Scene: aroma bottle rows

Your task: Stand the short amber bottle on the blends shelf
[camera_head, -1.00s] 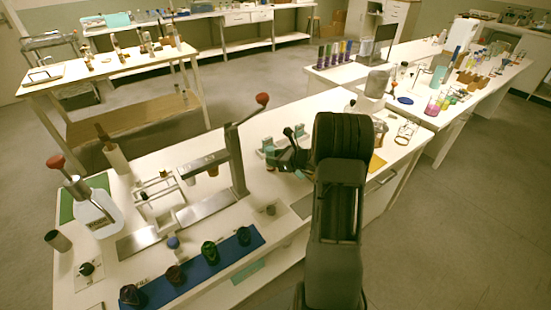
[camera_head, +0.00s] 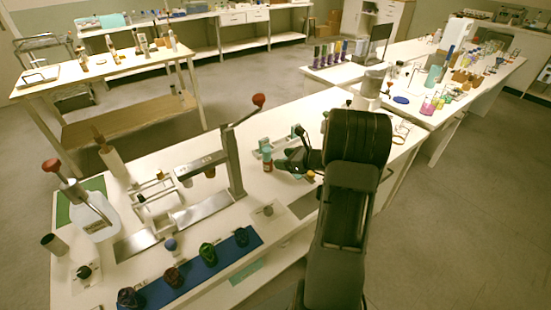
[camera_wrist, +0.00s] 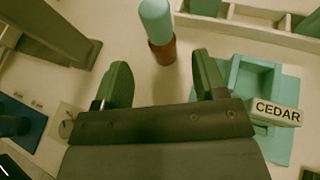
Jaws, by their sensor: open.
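A bottle with a red-brown, amber-like body and a teal top (camera_wrist: 160,35) stands on the white bench just beyond my fingertips in the wrist view. It also shows in the head view (camera_head: 267,158), left of my gripper. My gripper (camera_wrist: 162,75) is open and empty, its two dark fingers apart, with the bottle ahead of the gap between them. In the head view my gripper (camera_head: 284,157) is low over the bench, partly hidden by my arm. I cannot tell whether this bottle is the short one. No label naming the blends shelf is readable.
A teal holder (camera_wrist: 252,75) with a CEDAR label (camera_wrist: 277,112) lies right of my fingers. A pale divided tray (camera_wrist: 245,32) is beyond it. A lever press (camera_head: 232,160) stands left of my gripper; a blue strip (camera_head: 225,258) with several dark bottles lies nearer.

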